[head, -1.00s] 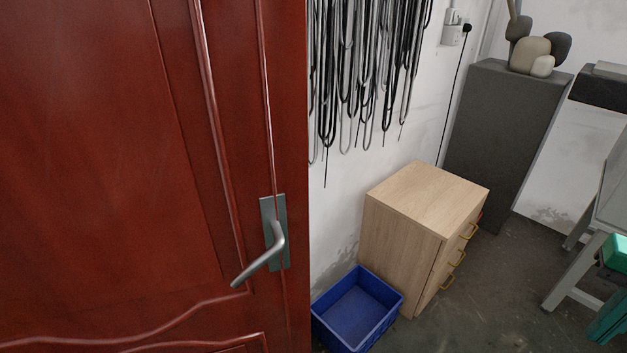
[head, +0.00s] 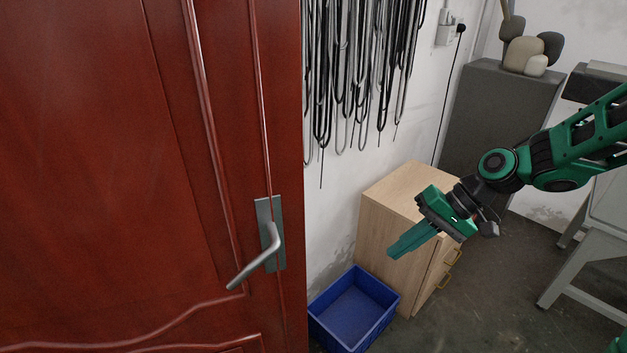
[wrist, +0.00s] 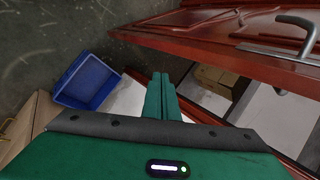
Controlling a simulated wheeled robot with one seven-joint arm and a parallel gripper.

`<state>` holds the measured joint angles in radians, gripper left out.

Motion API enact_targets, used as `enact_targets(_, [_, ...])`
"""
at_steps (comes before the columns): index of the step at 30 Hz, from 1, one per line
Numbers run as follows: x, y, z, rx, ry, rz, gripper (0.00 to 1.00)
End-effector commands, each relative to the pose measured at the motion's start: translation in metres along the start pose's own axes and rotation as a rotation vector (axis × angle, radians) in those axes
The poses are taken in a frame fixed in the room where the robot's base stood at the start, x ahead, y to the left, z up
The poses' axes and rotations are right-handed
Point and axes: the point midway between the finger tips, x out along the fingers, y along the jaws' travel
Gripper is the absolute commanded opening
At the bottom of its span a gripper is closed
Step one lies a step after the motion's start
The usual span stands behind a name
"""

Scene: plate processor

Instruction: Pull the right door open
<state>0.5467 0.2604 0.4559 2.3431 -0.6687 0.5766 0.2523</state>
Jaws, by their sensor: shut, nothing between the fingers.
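The red panelled door (head: 110,180) fills the left of the head view. Its grey lever handle (head: 257,256) sits on a metal plate near the door's right edge. The door also shows at the top right of the wrist view (wrist: 215,42), with the handle (wrist: 298,28) at the far right. My gripper (head: 390,254) is to the right of the handle and apart from it, in front of the wooden cabinet in the head view. Its green fingers (wrist: 160,82) are together and empty. Nothing touches the handle.
A blue crate (head: 316,318) stands on the floor beside the door's edge. A wooden drawer cabinet (head: 372,215) is behind my gripper. Dark cables (head: 352,70) hang on the wall. A grey table (head: 590,230) stands at the right.

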Motion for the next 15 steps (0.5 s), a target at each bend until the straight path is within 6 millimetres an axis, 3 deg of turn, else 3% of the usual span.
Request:
enact_targets(5, [0.015, -0.075, -0.021, -0.04, -0.025, -0.323, 0.0])
enact_targets(9, [-0.002, -0.131, -0.033, -0.054, -0.027, -0.573, 0.0])
enact_targets(15, [-0.039, -0.177, -0.043, -0.06, -0.024, -0.821, 0.0])
